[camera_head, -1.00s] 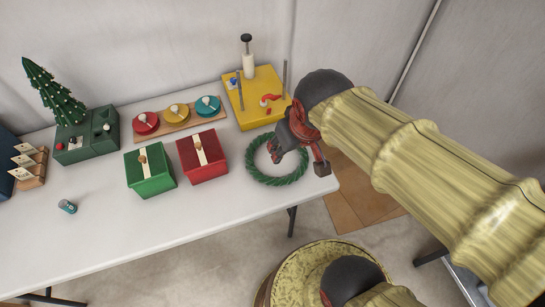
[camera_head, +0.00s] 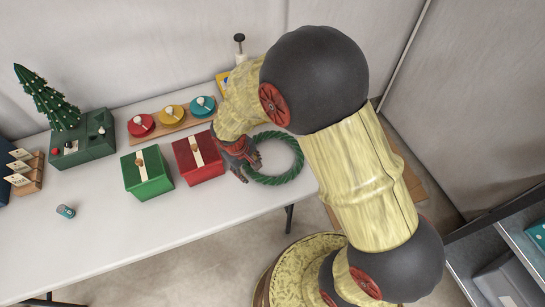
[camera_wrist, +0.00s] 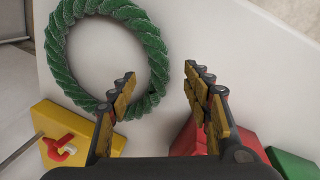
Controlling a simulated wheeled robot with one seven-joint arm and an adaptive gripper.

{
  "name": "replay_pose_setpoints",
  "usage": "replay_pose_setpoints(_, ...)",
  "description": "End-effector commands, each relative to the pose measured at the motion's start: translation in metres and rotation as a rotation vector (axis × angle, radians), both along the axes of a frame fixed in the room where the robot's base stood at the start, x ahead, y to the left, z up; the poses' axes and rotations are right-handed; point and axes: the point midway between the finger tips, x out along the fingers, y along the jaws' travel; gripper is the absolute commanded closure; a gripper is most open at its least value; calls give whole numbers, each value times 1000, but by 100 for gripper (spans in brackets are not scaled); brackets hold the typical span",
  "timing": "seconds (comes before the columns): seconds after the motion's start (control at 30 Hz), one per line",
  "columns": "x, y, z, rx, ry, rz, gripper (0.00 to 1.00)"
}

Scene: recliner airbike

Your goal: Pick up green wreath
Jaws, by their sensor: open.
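The green wreath (camera_head: 292,177) is a twisted ring lying flat at the right end of the white table. My gripper (camera_head: 243,168) is over the wreath's left edge in the head view, next to the red box. In the wrist view the wreath (camera_wrist: 158,70) fills the upper left, and my gripper (camera_wrist: 158,85) has its two fingers apart. The left finger overlaps the lower right part of the ring in the picture, and the right finger is outside the ring. Nothing is held. In the head view my arm hides part of the wreath's surroundings.
A red box (camera_head: 207,167) stands close beside my gripper, with a green box (camera_head: 152,184) left of it. A yellow block (camera_wrist: 75,125) stands near the wreath. A tray with three coloured discs (camera_head: 178,123) lies behind. The front of the white table (camera_head: 110,240) is mostly clear.

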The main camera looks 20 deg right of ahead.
Motion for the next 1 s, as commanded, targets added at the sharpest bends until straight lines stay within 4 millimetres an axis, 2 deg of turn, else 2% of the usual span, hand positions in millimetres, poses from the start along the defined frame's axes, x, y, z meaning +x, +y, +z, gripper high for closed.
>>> replay_pose_setpoints(0.43, 10, -14, -49, 0, 0, -1, 51)
replay_pose_setpoints(0.67, 11, -14, -49, 1, -2, -1, 51)
replay_pose_setpoints(1.0, 11, -14, -49, 1, -1, -1, 69)
